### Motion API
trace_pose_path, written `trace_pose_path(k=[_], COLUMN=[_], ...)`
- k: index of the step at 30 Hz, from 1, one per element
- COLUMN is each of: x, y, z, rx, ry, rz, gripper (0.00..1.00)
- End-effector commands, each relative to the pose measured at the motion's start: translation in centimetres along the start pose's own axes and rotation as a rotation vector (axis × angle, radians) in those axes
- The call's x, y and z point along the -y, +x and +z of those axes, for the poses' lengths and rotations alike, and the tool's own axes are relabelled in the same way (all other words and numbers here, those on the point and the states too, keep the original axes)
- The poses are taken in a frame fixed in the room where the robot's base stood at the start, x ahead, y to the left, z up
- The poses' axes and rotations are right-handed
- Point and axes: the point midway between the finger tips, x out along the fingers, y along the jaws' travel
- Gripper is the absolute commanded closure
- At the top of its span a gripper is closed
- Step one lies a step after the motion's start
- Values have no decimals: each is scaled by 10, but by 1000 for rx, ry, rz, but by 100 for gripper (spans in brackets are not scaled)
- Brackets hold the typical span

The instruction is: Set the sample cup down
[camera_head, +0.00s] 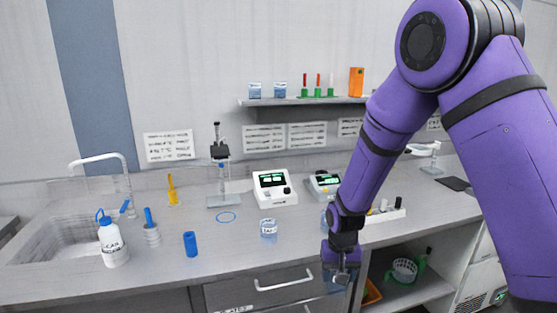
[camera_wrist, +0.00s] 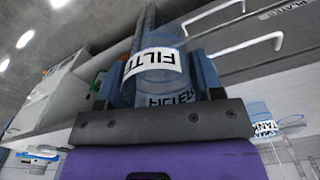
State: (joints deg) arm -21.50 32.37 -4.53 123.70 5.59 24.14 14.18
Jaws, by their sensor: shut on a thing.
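My gripper (camera_head: 340,277) hangs low in front of the counter's front edge, right of the drawers. In the wrist view my gripper (camera_wrist: 160,78) is shut on a clear, bluish cup (camera_wrist: 150,85) with a white label reading "FILTER". Its two blue fingers press on either side of the cup. In the head view this cup (camera_head: 334,288) is faint and mostly hidden by my gripper.
A clear cup labelled "TANK" (camera_head: 268,229) stands on the counter, right of the ring. A blue cylinder (camera_head: 190,244), white bottle (camera_head: 112,242) and sink (camera_head: 65,237) are at left. A stand (camera_head: 222,190) and white instrument (camera_head: 274,188) are behind. Drawer handles (camera_head: 284,283) protrude below.

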Motion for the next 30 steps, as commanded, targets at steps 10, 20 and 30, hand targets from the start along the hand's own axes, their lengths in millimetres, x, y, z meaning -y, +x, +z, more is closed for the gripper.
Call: trace_pose_path(k=[10, 20, 30], x=[-92, -145, -148], y=[43, 67, 68], z=[-44, -58, -59], rx=[2, 1, 0], ry=[-10, -27, -28], rz=[0, -2, -3], gripper=[62, 62, 62])
